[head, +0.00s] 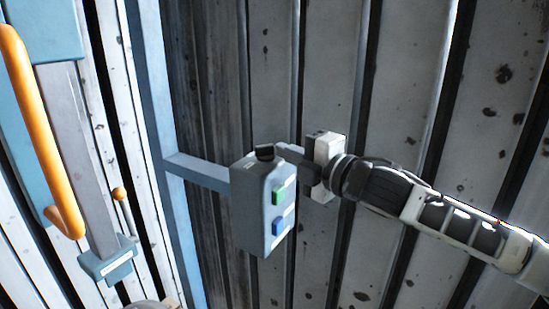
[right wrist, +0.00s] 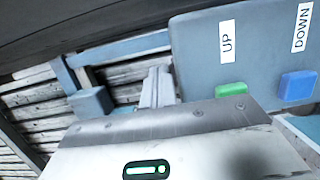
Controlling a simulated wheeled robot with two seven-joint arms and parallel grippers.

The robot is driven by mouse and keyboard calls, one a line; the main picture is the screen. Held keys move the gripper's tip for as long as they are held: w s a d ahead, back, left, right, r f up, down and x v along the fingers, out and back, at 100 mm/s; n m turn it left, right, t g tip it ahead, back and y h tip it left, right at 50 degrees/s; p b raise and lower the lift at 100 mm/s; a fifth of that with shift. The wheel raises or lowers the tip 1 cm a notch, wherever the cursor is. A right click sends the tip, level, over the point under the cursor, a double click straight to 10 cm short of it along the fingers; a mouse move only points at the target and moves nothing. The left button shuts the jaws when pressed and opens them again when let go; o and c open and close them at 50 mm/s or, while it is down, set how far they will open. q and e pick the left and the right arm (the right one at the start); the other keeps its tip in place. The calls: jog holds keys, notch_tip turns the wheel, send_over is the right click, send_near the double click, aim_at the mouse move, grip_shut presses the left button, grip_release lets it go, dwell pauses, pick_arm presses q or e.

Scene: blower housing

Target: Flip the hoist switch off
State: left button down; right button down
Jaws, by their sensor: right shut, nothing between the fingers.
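The grey hoist control box (head: 250,208) hangs on a blue bracket in the middle of the head view. A small black switch (head: 265,152) stands on its top. Its front carries a green button (head: 278,193) and a blue button (head: 279,227). In the right wrist view the box (right wrist: 265,60) bears the labels UP and DOWN beside the green button (right wrist: 231,89) and blue button (right wrist: 297,86). My right gripper (head: 284,149) is shut and empty, its fingertips close to the right of the switch; I cannot tell whether they touch. My left gripper is out of view.
A blue post (head: 165,120) and crossbar (head: 198,172) stand left of the box. A corrugated, stained metal wall (head: 410,90) lies behind.

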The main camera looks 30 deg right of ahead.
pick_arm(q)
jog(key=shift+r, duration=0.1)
pick_arm(e)
jog(key=shift+s+f, duration=0.1)
jog(key=shift+s, duration=0.05)
